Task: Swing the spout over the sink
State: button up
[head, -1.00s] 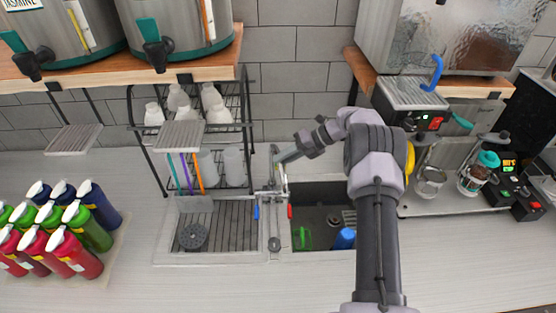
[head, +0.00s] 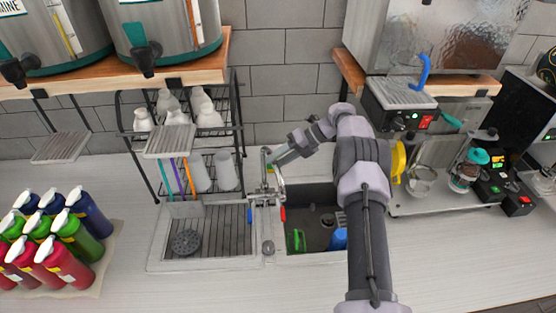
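The metal faucet (head: 265,178) stands at the back of the sink unit, between the ribbed drainboard on the left and the dark sink basin (head: 312,244) on the right. Its thin spout (head: 280,180) shows near the divider, at the basin's left edge. A blue handle (head: 250,214) and a red handle (head: 283,214) sit at its sides. My gripper (head: 273,159) reaches in from the right at the upper part of the faucet. Its fingers are too small to tell whether they are open or touching the spout.
A green item (head: 297,240) and a blue cup (head: 338,239) are in the basin. A wire rack (head: 163,185) with white cups stands close left of the faucet. A sealing machine (head: 402,100) is at right. Colored bottles (head: 62,262) stand at left.

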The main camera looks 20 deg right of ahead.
jog(key=s+a+r+b, duration=0.1)
jog(key=s+r+b, duration=0.1)
jog(key=s, duration=0.6)
jog(key=s+a+r+b, duration=0.1)
jog(key=s+r+b, duration=0.1)
jog(key=s, duration=0.6)
jog(key=shift+a+r, duration=0.25)
jog(key=shift+r, duration=0.3)
